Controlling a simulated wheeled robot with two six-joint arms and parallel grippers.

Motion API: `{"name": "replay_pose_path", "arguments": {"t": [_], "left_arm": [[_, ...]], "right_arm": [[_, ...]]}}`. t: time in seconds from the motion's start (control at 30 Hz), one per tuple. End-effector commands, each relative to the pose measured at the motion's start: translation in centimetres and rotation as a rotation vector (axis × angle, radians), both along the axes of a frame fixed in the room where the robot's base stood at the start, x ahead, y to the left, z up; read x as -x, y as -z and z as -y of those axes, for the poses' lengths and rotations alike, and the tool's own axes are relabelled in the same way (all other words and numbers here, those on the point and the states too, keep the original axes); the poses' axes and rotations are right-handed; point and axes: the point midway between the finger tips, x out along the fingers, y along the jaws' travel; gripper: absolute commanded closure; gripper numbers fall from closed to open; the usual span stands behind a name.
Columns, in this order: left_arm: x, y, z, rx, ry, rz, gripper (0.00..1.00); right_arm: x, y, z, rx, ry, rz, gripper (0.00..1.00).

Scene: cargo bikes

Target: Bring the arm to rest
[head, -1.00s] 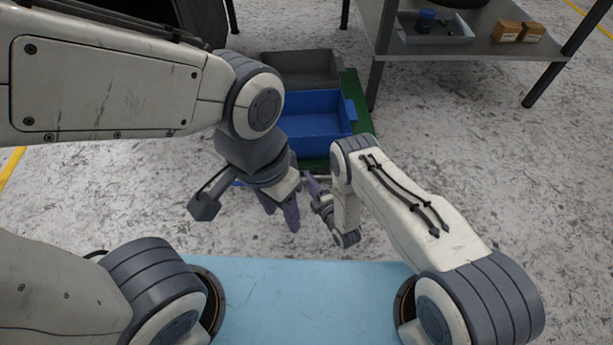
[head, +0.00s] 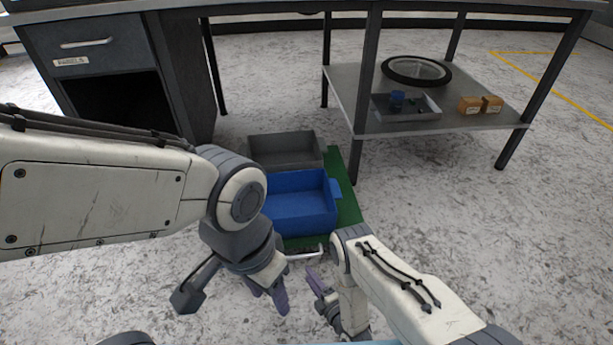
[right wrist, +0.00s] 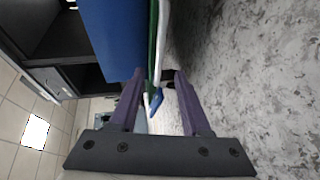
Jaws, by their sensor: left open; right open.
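My left gripper (head: 272,298) hangs at the end of the left arm in the middle of the head view. Its purple fingers are open, point downward and hold nothing visible. My right gripper (head: 318,285) is just right of it, partly hidden by its own arm. In the right wrist view its purple fingers (right wrist: 158,78) are open, with nothing clearly held between them. Both grippers are on the near side of the blue bin in the head view.
A blue bin (head: 300,222) and a grey bin (head: 284,151) sit on a green base (head: 347,205). Behind stand a drawer cabinet (head: 110,62) and a bench with a lower shelf (head: 450,124) holding a wheel (head: 416,72), a grey tray (head: 405,112) and small boxes (head: 480,104). Floor at right is clear.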

Motion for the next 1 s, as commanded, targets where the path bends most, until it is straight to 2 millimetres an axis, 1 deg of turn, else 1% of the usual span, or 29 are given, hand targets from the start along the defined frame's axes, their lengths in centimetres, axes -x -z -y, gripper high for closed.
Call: {"name": "replay_pose_path", "arguments": {"t": [0.1,0.17,0.27,0.37,0.4,0.43,0.5,0.57,0.6,0.67,0.7,0.77,0.8,0.87,0.9,0.97,1.0], "left_arm": [[0.0,0.0,0.0,0.000,0.000,0.000,0.50],[0.0,-0.1,0.0,0.000,0.000,0.000,0.50],[0.0,-0.5,0.0,0.000,0.000,0.000,0.50],[0.0,-1.1,0.0,0.000,0.000,0.000,0.50],[0.0,-1.3,0.0,0.000,0.000,0.000,0.50],[0.0,-1.5,0.0,0.000,0.000,0.000,0.50],[0.0,-1.9,0.0,0.000,0.000,0.000,0.50],[0.0,-2.2,0.0,0.000,0.000,0.000,0.50],[0.0,-2.4,0.0,0.000,0.000,0.000,0.50],[0.0,-2.7,0.0,0.000,0.000,0.000,0.50],[0.0,-2.9,0.0,0.000,0.000,0.000,0.50],[0.0,-3.3,0.0,0.000,0.000,0.000,0.50],[0.0,-3.5,0.0,0.000,0.000,0.000,0.50],[0.0,-3.8,0.0,0.000,0.000,0.000,0.50],[0.0,-4.0,0.0,0.000,0.000,0.000,0.50],[0.0,-4.3,0.0,0.000,0.000,0.000,0.50],[0.0,-4.6,0.0,0.000,0.000,0.000,0.50]], "right_arm": [[-0.2,-0.1,-0.1,-0.001,-0.001,-0.001,0.53],[-0.7,-0.5,-0.4,-0.005,-0.002,-0.011,0.53],[-2.8,-2.0,-1.5,-0.016,-0.005,-0.062,0.53],[-5.9,-4.7,-3.3,-0.036,-0.001,-0.160,0.53],[-7.0,-6.0,-4.0,-0.045,0.005,-0.210,0.53],[-7.8,-7.1,-4.6,-0.053,0.014,-0.249,0.53],[-9.2,-9.6,-5.7,-0.071,0.035,-0.340,0.53],[-9.9,-11.8,-6.6,-0.085,0.060,-0.412,0.53],[-10.3,-13.3,-7.0,-0.096,0.078,-0.460,0.53],[-10.5,-15.8,-7.7,-0.112,0.110,-0.531,0.53],[-10.5,-17.6,-8.1,-0.123,0.135,-0.580,0.53],[-10.1,-20.3,-8.6,-0.141,0.174,-0.654,0.53],[-9.7,-22.1,-8.8,-0.154,0.205,-0.702,0.53],[-8.7,-24.9,-9.0,-0.172,0.252,-0.773,0.53],[-7.9,-26.7,-9.0,-0.186,0.285,-0.819,0.53],[-6.3,-29.3,-8.9,-0.204,0.339,-0.889,0.53],[-5.1,-31.1,-8.8,-0.217,0.375,-0.933,0.53]]}}
